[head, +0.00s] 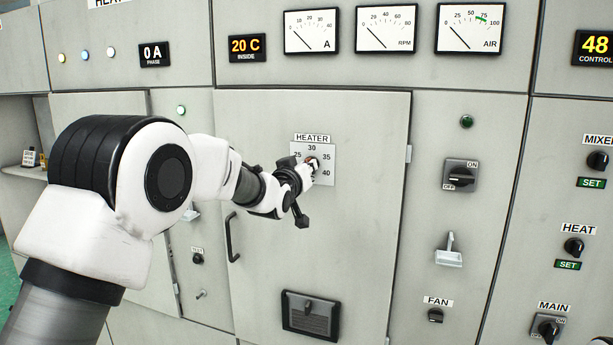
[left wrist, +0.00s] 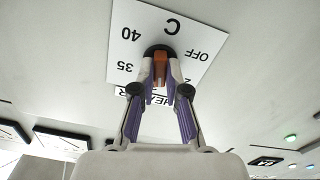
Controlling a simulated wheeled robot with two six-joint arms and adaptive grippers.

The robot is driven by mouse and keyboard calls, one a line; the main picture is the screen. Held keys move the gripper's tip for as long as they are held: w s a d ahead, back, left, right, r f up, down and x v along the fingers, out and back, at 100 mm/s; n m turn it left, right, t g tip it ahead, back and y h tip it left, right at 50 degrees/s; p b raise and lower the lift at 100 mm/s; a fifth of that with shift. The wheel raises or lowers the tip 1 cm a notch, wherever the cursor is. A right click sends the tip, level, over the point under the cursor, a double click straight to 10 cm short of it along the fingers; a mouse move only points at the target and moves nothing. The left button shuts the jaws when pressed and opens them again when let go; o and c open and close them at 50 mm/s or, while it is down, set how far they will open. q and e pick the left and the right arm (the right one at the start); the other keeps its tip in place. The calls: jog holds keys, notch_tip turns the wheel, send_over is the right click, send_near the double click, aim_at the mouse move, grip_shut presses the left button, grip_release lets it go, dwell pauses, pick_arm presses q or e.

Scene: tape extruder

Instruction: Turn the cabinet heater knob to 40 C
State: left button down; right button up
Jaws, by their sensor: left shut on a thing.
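The heater knob (head: 313,162) sits on a white dial plate (head: 326,177) marked 25, 30, 35 and 40, on the cabinet door under a HEATER label. My left gripper (head: 309,167) is at the knob and covers part of the dial. In the left wrist view the plate (left wrist: 124,18) appears upside down, with C, OFF, 35 and 40 readable. There the left gripper's fingers (left wrist: 161,75) are shut on the knob's orange grip (left wrist: 161,62), its dark base behind. The exact mark the knob points to is hard to tell.
The INSIDE display (head: 247,46) reads 20 C. The door handle (head: 232,237) is below and left of the dial. An ON/OFF switch (head: 460,177) and a white lever (head: 449,250) are on the panel to the right. The door around the dial is flat and clear.

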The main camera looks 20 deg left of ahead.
pick_arm(q)
jog(key=shift+m+b, duration=7.9)
jog(key=shift+m, duration=5.4)
jog(key=shift+r, duration=0.1)
jog(key=c, duration=1.2)
grip_release()
